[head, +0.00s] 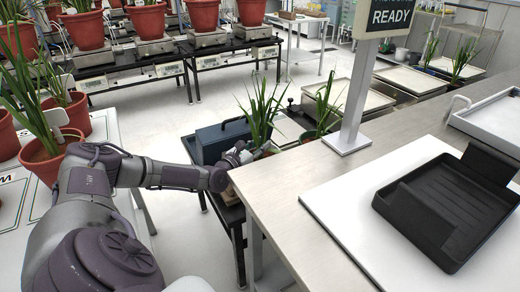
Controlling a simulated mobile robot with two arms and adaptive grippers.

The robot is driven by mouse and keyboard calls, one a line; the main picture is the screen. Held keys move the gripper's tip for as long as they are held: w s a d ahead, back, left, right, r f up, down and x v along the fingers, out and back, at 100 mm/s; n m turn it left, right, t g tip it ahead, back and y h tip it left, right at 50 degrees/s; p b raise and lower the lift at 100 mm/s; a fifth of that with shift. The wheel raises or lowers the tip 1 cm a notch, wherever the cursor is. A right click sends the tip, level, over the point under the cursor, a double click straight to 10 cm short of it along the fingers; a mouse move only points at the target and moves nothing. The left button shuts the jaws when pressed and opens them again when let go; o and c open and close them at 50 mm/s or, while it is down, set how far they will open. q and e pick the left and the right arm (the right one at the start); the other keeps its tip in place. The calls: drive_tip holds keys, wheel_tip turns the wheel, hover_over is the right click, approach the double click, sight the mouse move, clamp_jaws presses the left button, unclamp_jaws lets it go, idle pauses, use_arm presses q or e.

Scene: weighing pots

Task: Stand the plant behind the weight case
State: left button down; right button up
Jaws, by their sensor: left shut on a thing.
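The weight case (222,139) is a dark blue-grey box with a handle on top, standing on a low dark bench left of the steel counter. My left arm reaches in from the left, in front of the case. My left gripper (243,154) is at the case's right end, shut on the plant (262,112). The plant has long green leaves and rises just right of the case. Its pot is mostly hidden by the gripper and the counter edge, so I cannot tell whether it touches the bench. My right gripper is out of view.
Another leafy plant (322,105) stands close by on the right, beside the sign post (355,105). The steel counter (290,180) with a black tray (425,215) fills the right. Red pots (152,22) stand on scales at the back. Floor at centre left is clear.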

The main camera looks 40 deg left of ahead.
use_arm(q)
drive_tip(key=shift+w+a+f, duration=0.1)
drive_tip(key=shift+f, duration=0.3)
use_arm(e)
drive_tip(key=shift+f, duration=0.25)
use_arm(q)
drive_tip(key=c, duration=1.3)
unclamp_jaws()
drive_tip(key=shift+f+b, duration=0.3)
drive_tip(key=o, duration=0.4)
drive_tip(key=shift+r, duration=0.1)
drive_tip(key=shift+s+r, duration=0.15)
drive_tip(key=shift+s, duration=0.05)
drive_tip(key=s, duration=0.1)
drive_tip(key=s+p, duration=0.2)
drive_tip(key=shift+s+d, duration=0.3)
drive_tip(key=s+p, duration=0.4)
drive_tip(key=s, duration=0.4)
drive_tip(key=shift+d, duration=0.4)
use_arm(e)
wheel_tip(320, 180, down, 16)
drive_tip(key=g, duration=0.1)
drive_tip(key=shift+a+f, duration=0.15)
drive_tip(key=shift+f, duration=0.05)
